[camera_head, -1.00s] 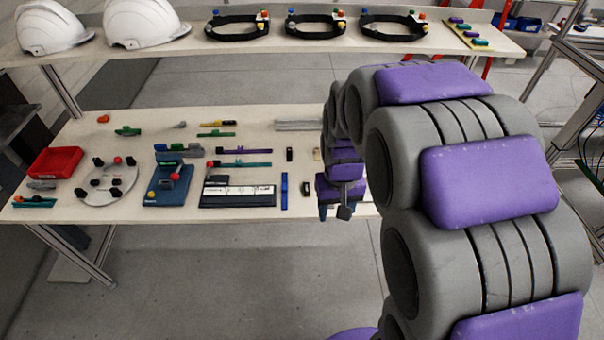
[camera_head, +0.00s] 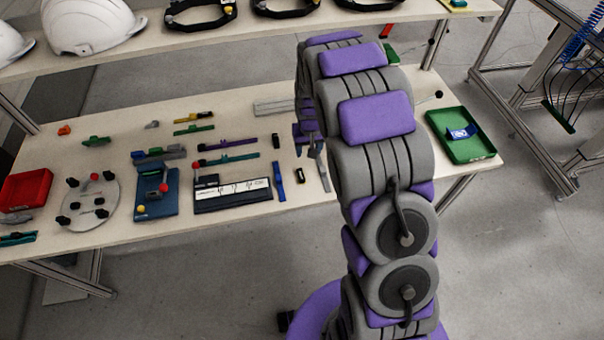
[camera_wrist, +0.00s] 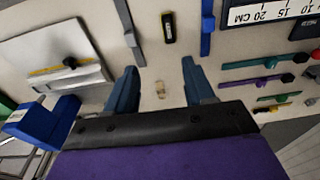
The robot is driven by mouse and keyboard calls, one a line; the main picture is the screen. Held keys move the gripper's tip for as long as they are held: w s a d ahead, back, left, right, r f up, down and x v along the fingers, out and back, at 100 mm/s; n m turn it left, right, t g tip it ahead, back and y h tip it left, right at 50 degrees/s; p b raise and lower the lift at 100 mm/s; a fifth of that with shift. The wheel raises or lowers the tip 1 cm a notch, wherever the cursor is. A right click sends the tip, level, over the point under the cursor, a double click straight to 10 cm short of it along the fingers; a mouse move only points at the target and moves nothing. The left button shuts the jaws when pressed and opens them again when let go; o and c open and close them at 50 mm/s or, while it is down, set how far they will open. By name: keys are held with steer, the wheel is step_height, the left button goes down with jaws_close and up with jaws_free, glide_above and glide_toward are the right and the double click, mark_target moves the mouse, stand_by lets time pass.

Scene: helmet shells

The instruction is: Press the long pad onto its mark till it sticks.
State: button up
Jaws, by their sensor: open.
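In the wrist view my gripper (camera_wrist: 159,66) is open, its two blue fingers spread above the table with nothing between them in contact. A small tan piece (camera_wrist: 160,88) lies on the tabletop in the gap between the fingers, nearer the palm. A small black piece with a yellow edge (camera_wrist: 168,27) lies beyond the fingertips; it also shows in the head view (camera_head: 299,177). Another small black block (camera_head: 276,141) lies behind it. I cannot tell which piece is the long pad, and I cannot make out its mark.
A blue bar (camera_head: 279,181) and a grey bar (camera_wrist: 127,22) flank the black-yellow piece. A ruler plate (camera_head: 232,193) lies left. A green tray (camera_head: 462,155) holds a blue item at the table's right end. White helmet shells (camera_head: 88,25) stand on the shelf behind.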

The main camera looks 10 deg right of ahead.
step_height(320, 180, down, 4)
steer(key=b, duration=0.1)
glide_above(299, 175)
steer(key=a, duration=0.1)
steer(key=f, duration=0.5)
steer(key=shift+s+f, duration=0.4)
steer(key=d+f+b, duration=0.1)
steer(key=d+f, duration=0.1)
steer(key=d, duration=0.1)
steer(key=shift+f, duration=0.35)
steer(key=shift+w+a+f, duration=0.1)
steer(key=shift+w+f, duration=0.05)
steer(key=shift+f, duration=0.45)
steer(key=shift+w+a+f, duration=0.1)
steer(key=shift+f, duration=0.5)
steer(key=shift+a+f, duration=0.25)
steer(key=shift+a, duration=0.8)
steer(key=shift+d, duration=1.05)
steer(key=c, duration=0.7)
steer(key=shift+a, duration=0.25)
steer(key=shift+c, duration=1.4)
steer(key=shift+a, duration=0.6)
jaws_close()
